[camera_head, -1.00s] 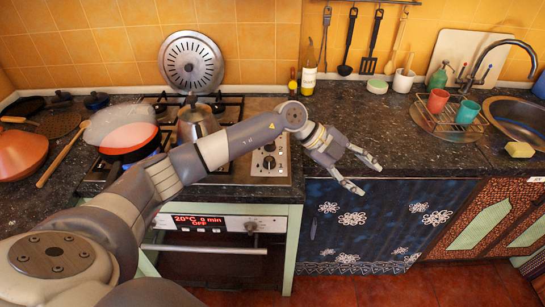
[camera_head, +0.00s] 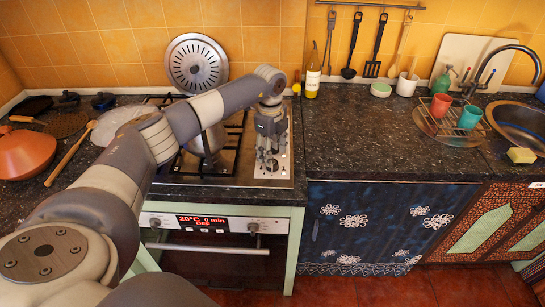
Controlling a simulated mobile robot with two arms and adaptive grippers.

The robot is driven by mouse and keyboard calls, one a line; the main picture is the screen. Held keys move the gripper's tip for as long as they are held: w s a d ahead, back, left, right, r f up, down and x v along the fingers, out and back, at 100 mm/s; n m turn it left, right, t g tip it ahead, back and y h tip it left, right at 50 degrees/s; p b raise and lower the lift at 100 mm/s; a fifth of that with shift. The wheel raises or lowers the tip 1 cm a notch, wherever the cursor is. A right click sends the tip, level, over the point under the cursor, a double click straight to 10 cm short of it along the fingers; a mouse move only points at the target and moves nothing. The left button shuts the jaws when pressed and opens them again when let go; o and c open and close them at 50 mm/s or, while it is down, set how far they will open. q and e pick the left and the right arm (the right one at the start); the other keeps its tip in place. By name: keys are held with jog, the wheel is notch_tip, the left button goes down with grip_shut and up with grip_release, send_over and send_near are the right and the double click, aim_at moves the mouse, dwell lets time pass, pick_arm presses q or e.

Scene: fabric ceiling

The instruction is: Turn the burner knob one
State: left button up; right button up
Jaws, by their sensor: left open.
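The stove's steel knob panel (camera_head: 283,171) lies at the right side of the hob (camera_head: 215,182), with burner knobs on it. My left gripper (camera_head: 267,172) points down over this panel, with its fingertips close to the front knobs. Its jaws are open. The gripper and wrist hide most of the knobs, so I cannot tell which knob is nearest or whether the fingers touch one. My right gripper is not in view.
A metal kettle (camera_head: 207,138) stands on the hob, partly behind my arm. The counter (camera_head: 385,140) right of the stove is clear in front. A dish rack with cups (camera_head: 440,106) stands by the sink (camera_head: 515,120). The oven front (camera_head: 215,225) is below.

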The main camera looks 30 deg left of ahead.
pick_arm(q)
jog(key=shift+w+f+p, duration=0.1)
jog(key=shift+f+p, duration=0.25)
jog(key=shift+f, duration=1.8)
jog(key=c, duration=1.1)
